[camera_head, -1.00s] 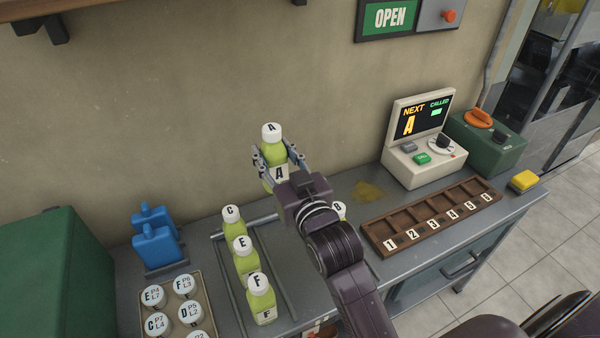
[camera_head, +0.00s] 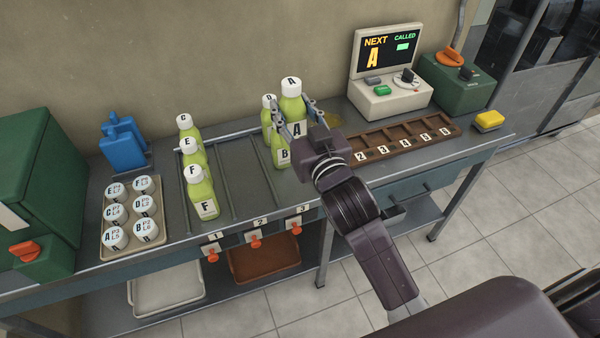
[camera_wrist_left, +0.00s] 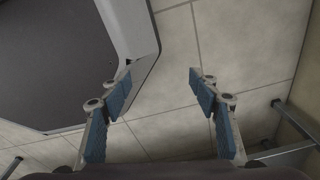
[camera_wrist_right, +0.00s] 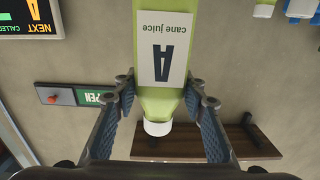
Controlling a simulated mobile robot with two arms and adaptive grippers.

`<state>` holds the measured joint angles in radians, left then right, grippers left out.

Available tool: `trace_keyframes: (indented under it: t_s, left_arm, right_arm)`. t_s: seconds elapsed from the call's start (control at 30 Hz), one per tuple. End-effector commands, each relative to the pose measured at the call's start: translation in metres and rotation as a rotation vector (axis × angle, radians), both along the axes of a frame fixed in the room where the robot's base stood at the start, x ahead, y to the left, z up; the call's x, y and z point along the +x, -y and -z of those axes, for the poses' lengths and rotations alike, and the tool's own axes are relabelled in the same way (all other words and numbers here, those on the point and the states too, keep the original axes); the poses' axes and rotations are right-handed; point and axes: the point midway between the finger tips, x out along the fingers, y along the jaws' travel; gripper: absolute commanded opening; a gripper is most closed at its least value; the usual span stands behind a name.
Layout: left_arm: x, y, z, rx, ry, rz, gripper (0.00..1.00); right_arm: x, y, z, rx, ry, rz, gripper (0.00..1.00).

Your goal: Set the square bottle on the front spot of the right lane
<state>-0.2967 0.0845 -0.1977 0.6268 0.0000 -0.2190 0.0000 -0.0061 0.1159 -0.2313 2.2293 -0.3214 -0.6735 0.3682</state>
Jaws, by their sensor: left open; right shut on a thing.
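My right gripper (camera_head: 293,112) is shut on a green square bottle (camera_head: 291,88) with a white cap and an "A" label. The bottle is upright at the right lane (camera_head: 283,188), overlapping the bottles there in view; I cannot tell whether it touches anything below. In the right wrist view the bottle (camera_wrist_right: 164,85) appears upside down between the fingers, labelled "A cane juice". A bottle marked B (camera_head: 283,158) and another bottle (camera_head: 267,103) behind it stand in the right lane, partly hidden. My left gripper (camera_wrist_left: 160,82) is open and empty above the floor.
Bottles C, E and F (camera_head: 203,200) fill the left lane; the middle lane (camera_head: 240,175) looks bare. A tray of white caps (camera_head: 108,245) is at left. A numbered wooden rack (camera_head: 430,140) and a display (camera_head: 385,55) reading "NEXT A" are at right.

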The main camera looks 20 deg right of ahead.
Motion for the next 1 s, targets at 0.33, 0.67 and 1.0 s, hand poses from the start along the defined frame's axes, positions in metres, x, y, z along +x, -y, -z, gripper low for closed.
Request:
trace_keyframes:
  t_s: [0.33, 0.67, 1.0]
  left_arm:
    - [0.001, -0.003, 0.014, 0.004, 0.0, -0.002, 0.56]
    - [-0.017, 0.01, 0.021, -0.011, -0.025, 0.003, 0.56]
    - [-0.005, 0.007, 0.025, -0.007, -0.009, 0.003, 0.56]
  right_arm:
    - [0.0, 0.0, 0.093, 0.003, -0.001, 0.001, 0.04]
    - [0.0, 0.0, 0.129, 0.003, 0.0, 0.0, 0.04]
    - [0.0, 0.0, 0.158, 0.002, 0.004, -0.001, 0.04]
